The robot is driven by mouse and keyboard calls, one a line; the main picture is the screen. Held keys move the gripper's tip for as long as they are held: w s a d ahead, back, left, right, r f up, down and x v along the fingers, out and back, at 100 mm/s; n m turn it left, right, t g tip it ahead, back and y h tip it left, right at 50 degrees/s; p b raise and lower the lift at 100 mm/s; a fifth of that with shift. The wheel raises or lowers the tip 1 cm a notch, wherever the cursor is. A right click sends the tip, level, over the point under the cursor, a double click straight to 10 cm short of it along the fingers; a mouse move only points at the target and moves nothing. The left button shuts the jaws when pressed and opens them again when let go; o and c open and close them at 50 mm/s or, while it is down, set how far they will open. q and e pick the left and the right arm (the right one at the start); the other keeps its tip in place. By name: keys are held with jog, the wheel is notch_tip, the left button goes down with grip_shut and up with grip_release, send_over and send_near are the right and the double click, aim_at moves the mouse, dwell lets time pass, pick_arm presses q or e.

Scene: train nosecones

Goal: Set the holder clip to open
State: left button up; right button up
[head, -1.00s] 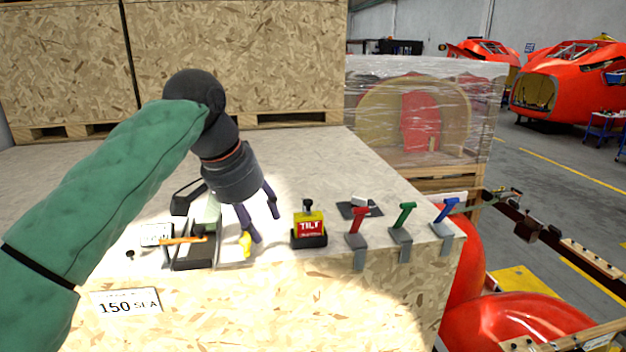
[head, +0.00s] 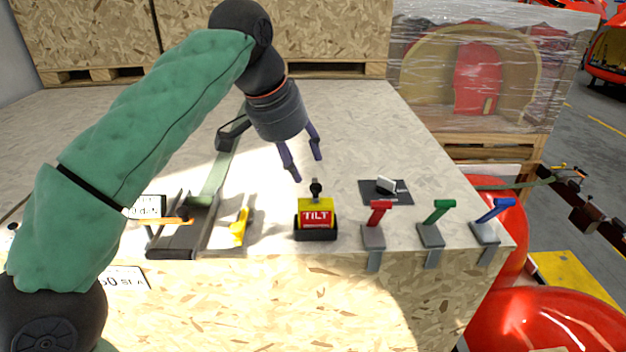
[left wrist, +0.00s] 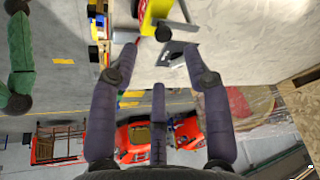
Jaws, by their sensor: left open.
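My left gripper (head: 307,167) is open and empty, raised above the bench behind the yellow TILT block (head: 316,213). I cannot tell for sure which part is the holder clip. One candidate is a small light grey piece on a dark square plate (head: 371,197), to the right of the gripper. In the left wrist view this plate (left wrist: 176,60) shows between and beyond the open fingers (left wrist: 162,48). Another candidate is a small yellow piece (head: 239,228) beside a black fixture (head: 177,240) with a long grey-green bar, at the left. My right gripper is not in view.
Red (head: 376,222), green (head: 435,218) and blue (head: 490,218) handled clamps stand along the bench's front edge. A plastic-wrapped crate (head: 480,75) stands behind right. The bench (head: 370,130) is clear behind the TILT block.

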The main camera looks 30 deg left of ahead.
aim_at(315, 186)
pick_arm(q)
jog(key=x, duration=0.3)
jog(key=w+x, duration=0.1)
jog(key=x, duration=0.2)
jog(key=shift+w+f, duration=0.15)
jog(key=shift+w, duration=0.15)
jog(key=shift+s+d+f, duration=0.1)
jog(key=shift+s+f, duration=0.05)
jog(key=shift+f, duration=0.3)
jog(key=shift+w+f, duration=0.3)
jog(key=shift+w, duration=0.05)
jog(key=shift+s+r, duration=0.1)
jog(key=shift+s, duration=0.1)
grip_shut()
